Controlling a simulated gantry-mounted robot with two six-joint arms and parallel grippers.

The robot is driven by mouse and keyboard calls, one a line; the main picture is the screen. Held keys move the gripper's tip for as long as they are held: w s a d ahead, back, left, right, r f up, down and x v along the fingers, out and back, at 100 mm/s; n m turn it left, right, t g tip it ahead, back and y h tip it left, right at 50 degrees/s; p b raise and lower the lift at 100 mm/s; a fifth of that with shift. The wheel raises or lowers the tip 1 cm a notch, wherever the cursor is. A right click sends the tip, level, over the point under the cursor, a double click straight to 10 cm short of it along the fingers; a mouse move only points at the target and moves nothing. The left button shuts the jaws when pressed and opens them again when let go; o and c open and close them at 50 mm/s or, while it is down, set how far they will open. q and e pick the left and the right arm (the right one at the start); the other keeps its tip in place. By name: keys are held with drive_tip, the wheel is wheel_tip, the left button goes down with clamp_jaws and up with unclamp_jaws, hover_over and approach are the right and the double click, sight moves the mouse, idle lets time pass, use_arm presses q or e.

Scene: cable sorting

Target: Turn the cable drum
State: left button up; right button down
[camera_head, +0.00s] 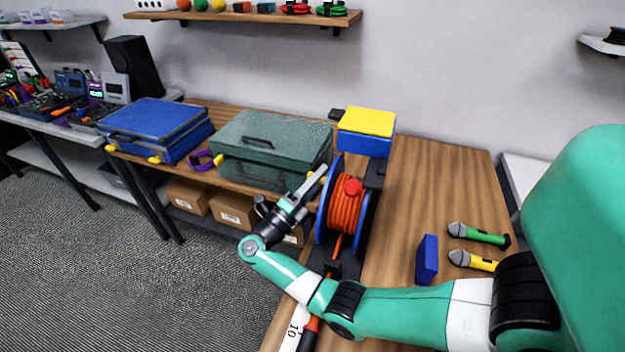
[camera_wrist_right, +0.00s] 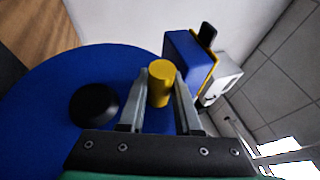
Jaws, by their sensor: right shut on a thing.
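The cable drum has blue side discs and orange cable (camera_head: 344,210) wound between them, and stands upright on the wooden bench. In the right wrist view its blue disc (camera_wrist_right: 50,105) fills the left side, with a black hub (camera_wrist_right: 94,104) at its middle. A yellow crank handle (camera_wrist_right: 160,84) sticks out near the disc's edge. My right gripper (camera_head: 318,178) is at the drum's left side in the head view. In the wrist view its fingers (camera_wrist_right: 160,85) are shut around the yellow handle. My left gripper is not in view.
A green case (camera_head: 270,140) and a blue case (camera_head: 160,125) lie left of the drum. A blue box with a yellow top (camera_head: 368,122) stands behind it. A blue block (camera_head: 427,258), a green microphone (camera_head: 480,235) and a yellow microphone (camera_head: 474,260) lie to the right.

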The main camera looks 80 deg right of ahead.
drive_tip(key=c, duration=0.6)
unclamp_jaws()
drive_tip(key=b+v, duration=0.1)
drive_tip(key=v, duration=0.6)
drive_tip(key=shift+a, duration=0.2)
drive_tip(key=shift+w, duration=0.15)
